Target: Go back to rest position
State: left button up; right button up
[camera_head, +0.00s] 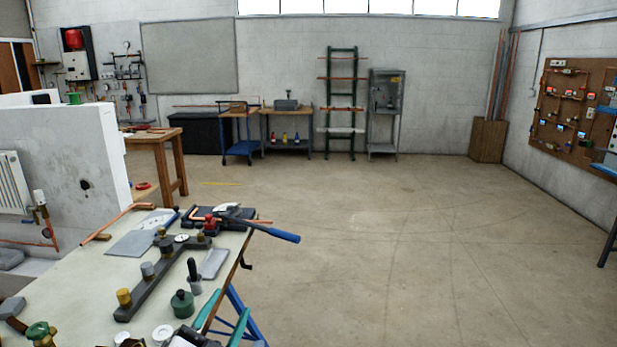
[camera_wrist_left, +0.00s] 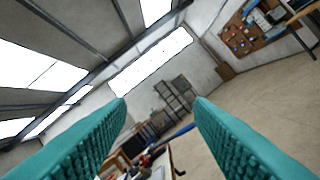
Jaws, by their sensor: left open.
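My left gripper (camera_head: 231,303) shows at the bottom of the head view, over the front right edge of the workbench (camera_head: 75,285). Its two teal fingers are apart with nothing between them. In the left wrist view the open left gripper (camera_wrist_left: 160,102) points out over the bench and into the room, with the view tilted. My right gripper is in neither view.
The bench holds a dark bar with brass fittings (camera_head: 150,288), a green round container (camera_head: 183,304) and a blue-handled tool (camera_head: 265,230). A white wall block with a radiator (camera_head: 12,183) stands at the left. The floor (camera_head: 400,250) to the right is clear.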

pick_arm(q)
jog(key=s+a+f+n+g+y, duration=0.3)
jog(key=s+f+n+g, duration=0.1)
jog(key=f, duration=0.4)
jog(key=s+a+f+n+g+y, duration=0.3)
jog(key=s+a+f+n+g, duration=0.15)
jog(key=f, duration=0.35)
jog(key=s+f+g, duration=0.4)
jog(key=s+f, duration=0.1)
jog(key=s, duration=0.4)
jog(key=s+f+g, duration=0.4)
jog(key=s, duration=0.4)
jog(key=s+f+g, duration=0.2)
jog(key=s+f, duration=0.1)
jog(key=f, duration=2.6)
jog(key=s+a+f, duration=0.2)
jog(key=s+f, duration=1.1)
jog(key=s, duration=0.2)
jog(key=shift+a+f+g+h, duration=0.15)
jog(key=shift+f+g+h, duration=0.15)
jog(key=shift+f+g, duration=0.05)
